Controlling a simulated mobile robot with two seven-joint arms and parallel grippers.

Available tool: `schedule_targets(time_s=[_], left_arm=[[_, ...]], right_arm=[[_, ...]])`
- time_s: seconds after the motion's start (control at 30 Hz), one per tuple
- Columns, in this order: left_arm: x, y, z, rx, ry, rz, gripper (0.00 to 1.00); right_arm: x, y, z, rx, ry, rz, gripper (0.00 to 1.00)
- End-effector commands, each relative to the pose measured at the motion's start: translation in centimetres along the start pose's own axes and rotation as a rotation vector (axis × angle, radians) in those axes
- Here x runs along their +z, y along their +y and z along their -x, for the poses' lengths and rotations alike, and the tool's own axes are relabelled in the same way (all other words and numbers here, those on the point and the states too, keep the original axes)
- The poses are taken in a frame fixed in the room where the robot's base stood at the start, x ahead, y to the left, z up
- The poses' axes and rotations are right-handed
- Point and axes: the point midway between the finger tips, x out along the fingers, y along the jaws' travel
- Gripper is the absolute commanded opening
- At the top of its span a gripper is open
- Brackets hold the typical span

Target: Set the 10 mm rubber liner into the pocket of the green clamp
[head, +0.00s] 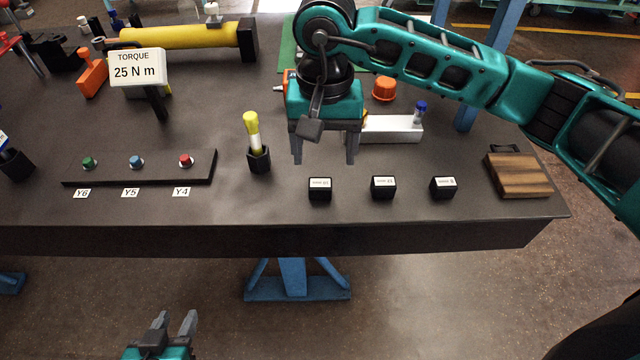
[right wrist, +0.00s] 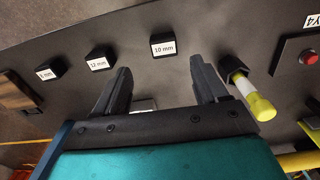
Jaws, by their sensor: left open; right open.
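The 10 mm rubber liner is a small black block (head: 320,196) with a white label, leftmost of three on the table near its front edge. My left gripper (head: 175,324) is open and empty, low in front of the table. I cannot make out the green clamp; a green surface (head: 287,55) shows partly behind my right arm.
Two similar blocks (head: 383,188) (head: 443,188) stand to the right, then a wooden block (head: 518,174). A yellow-topped marker in a black holder (head: 258,158) stands left of the gripper. A button strip (head: 140,168), a torque sign (head: 137,68) and a grey block (head: 392,130) occupy the table.

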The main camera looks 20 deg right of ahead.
Motion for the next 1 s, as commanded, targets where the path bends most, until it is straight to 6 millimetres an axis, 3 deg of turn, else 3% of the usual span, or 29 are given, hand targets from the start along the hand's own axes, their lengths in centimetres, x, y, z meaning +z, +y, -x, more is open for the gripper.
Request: schedule_targets(time_s=[0.1, 0.33, 0.6, 0.9, 1.0], left_arm=[[0.0, 0.0, 0.1, 0.001, -0.002, 0.0, 0.43], [-0.1, 0.0, 0.2, 0.001, -0.002, 0.001, 0.43], [-0.5, 0.0, 0.5, 0.0, -0.002, 0.001, 0.43], [-0.5, 0.0, 0.5, 0.0, -0.002, 0.0, 0.43], [-0.6, 0.0, 0.4, 0.0, -0.001, 0.0, 0.43]], right_arm=[[0.0, 0.0, -1.9, 0.0, -0.004, -0.003, 0.72], [0.1, -0.2, -3.5, -0.002, -0.005, -0.001, 0.72], [0.2, -0.6, -7.4, -0.002, -0.005, -0.003, 0.72], [0.1, -0.6, -8.0, -0.004, -0.002, -0.002, 0.72], [0.1, -0.6, -8.0, -0.003, -0.002, -0.002, 0.65]])
